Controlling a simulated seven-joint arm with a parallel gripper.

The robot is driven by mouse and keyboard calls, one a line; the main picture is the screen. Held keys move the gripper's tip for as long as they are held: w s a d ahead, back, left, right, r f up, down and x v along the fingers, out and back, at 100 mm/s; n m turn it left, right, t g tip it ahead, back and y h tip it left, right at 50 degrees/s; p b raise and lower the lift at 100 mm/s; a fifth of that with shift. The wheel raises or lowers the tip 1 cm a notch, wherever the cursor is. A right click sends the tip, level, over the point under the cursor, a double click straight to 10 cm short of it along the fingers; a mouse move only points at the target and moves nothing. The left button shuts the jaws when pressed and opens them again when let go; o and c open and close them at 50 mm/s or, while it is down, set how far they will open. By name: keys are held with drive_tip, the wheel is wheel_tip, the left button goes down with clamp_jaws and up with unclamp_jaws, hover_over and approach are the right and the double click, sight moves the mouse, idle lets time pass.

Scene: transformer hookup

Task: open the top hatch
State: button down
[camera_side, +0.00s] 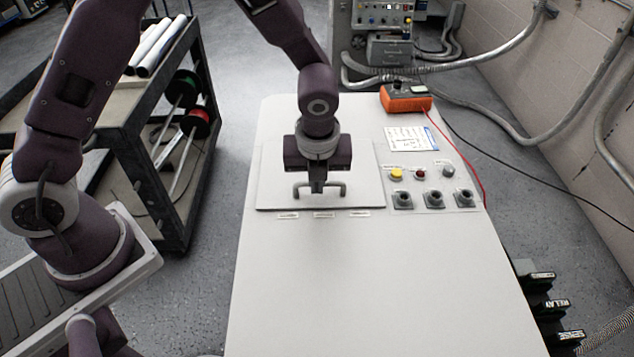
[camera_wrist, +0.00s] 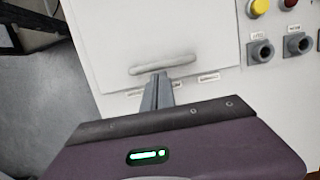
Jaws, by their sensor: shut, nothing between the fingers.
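The top hatch (camera_side: 362,185) is a flat light-grey panel lying closed on the white cabinet top. It fills the upper middle of the wrist view (camera_wrist: 150,35). Its grey bar handle (camera_side: 337,189) runs along near the front edge of the panel, and it shows in the wrist view (camera_wrist: 180,60). My gripper (camera_side: 318,190) points down at the middle of the handle, its fingers together and empty. In the wrist view the fingertips (camera_wrist: 160,77) overlap the handle's lower edge. I cannot tell whether they touch it.
Right of the hatch are yellow (camera_side: 396,174), red (camera_side: 420,173) and grey buttons above three dark sockets (camera_side: 434,200). An orange meter (camera_side: 405,98) with a red cable sits behind, near a paper sheet (camera_side: 411,139). A cart (camera_side: 186,150) stands left. The cabinet's front top is clear.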

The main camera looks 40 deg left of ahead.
drive_tip(key=w+a, duration=1.4)
drive_tip(key=s+d, duration=0.1)
drive_tip(key=s+d+r, duration=0.1)
drive_tip(key=shift+s+d, duration=0.35)
drive_tip(key=shift+d, duration=0.05)
drive_tip(key=s+d+r+n+t, duration=0.1)
drive_tip(key=s+r+n, duration=0.5)
drive_tip(key=r, duration=0.5)
drive_tip(key=s+d+r+n, duration=0.2)
drive_tip(key=s+r+n, duration=0.2)
drive_tip(key=s+r, duration=0.5)
drive_tip(key=s+d+r+n+t+h, duration=0.1)
drive_tip(key=s+r+n+t, duration=0.1)
drive_tip(key=s+n, duration=1.5)
drive_tip(key=shift+s+d+t+h, duration=0.4)
drive_tip(key=shift+s, duration=0.5)
